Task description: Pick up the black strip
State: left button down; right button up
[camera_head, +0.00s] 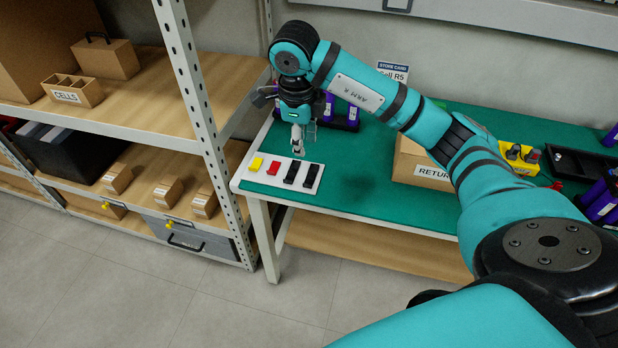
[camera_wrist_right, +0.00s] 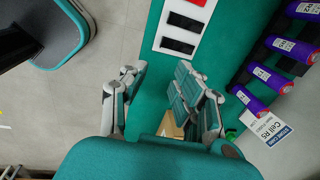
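Two black strips lie side by side on a white board at the left front of the green table, the inner one (camera_head: 291,172) and the end one (camera_head: 310,175). In the right wrist view the two black strips (camera_wrist_right: 187,22) (camera_wrist_right: 177,46) lie beyond the fingertips on the white board (camera_wrist_right: 157,36). My right gripper (camera_head: 298,151) points down above and behind the board. In the wrist view the right gripper (camera_wrist_right: 159,78) has its fingers apart with nothing between them. My left gripper is not in view.
A yellow strip (camera_head: 256,164) and a red strip (camera_head: 274,168) share the board. Purple cells (camera_head: 328,107) stand in a dark holder behind the gripper. A cardboard return box (camera_head: 420,168) is to the right. Shelving (camera_head: 205,120) rises just left. The table between board and box is clear.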

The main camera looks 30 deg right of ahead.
send_over(306, 184)
jog(key=a, duration=0.1)
jog(key=f, duration=0.7)
jog(key=s+f, duration=0.1)
jog(key=f, duration=0.3)
jog(key=shift+f+p, duration=0.3)
jog(key=shift+p, duration=0.1)
jog(key=shift+w+d+f+p, duration=0.15)
jog(key=shift+w+f, duration=0.05)
jog(key=shift+f, duration=0.65)
jog(key=shift+w+d+f+p, duration=0.15)
jog(key=shift+f, duration=0.75)
jog(key=shift+w+d+f+p, duration=0.15)
jog(key=shift+w+f, duration=0.05)
jog(key=shift+f, duration=0.65)
grip_shut()
